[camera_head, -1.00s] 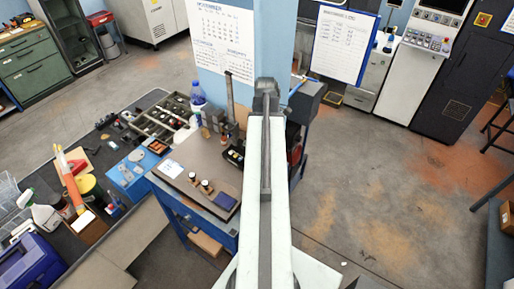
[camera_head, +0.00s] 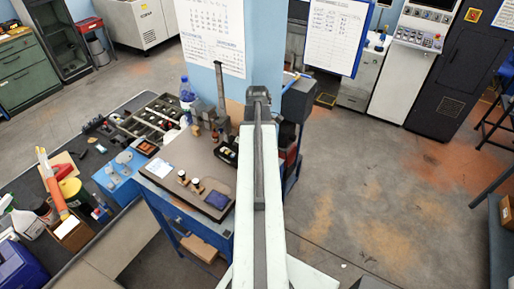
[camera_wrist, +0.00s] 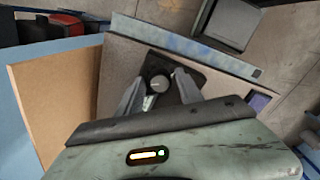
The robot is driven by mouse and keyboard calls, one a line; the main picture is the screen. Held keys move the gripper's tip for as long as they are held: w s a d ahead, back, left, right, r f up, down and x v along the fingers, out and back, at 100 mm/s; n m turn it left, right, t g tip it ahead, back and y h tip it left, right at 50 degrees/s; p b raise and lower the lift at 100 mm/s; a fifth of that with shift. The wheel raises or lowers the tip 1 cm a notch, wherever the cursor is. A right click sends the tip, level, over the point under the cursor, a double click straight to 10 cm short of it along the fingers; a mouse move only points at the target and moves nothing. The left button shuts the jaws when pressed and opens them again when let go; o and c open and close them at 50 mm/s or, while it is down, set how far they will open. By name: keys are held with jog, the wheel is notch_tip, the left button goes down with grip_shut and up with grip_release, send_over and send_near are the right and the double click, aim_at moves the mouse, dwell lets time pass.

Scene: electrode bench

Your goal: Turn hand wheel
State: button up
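In the wrist view, my gripper (camera_wrist: 160,92) is open, its two grey fingers spread apart. A round grey knob-like part (camera_wrist: 158,84) on a dark base (camera_wrist: 188,88) shows between the fingers. It may be the hand wheel, but I cannot tell for certain, nor whether a finger touches it. In the head view, my pale arm reaches over the right edge of the blue workbench (camera_head: 172,211), and the gripper is hidden behind it. No hand wheel can be made out clearly there.
A blue pillar (camera_head: 260,45) stands behind my arm. A cluttered dark bench (camera_head: 28,165) is at left. The floor at right is open.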

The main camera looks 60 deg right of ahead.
grip_shut()
jog(key=shift+m, duration=0.3)
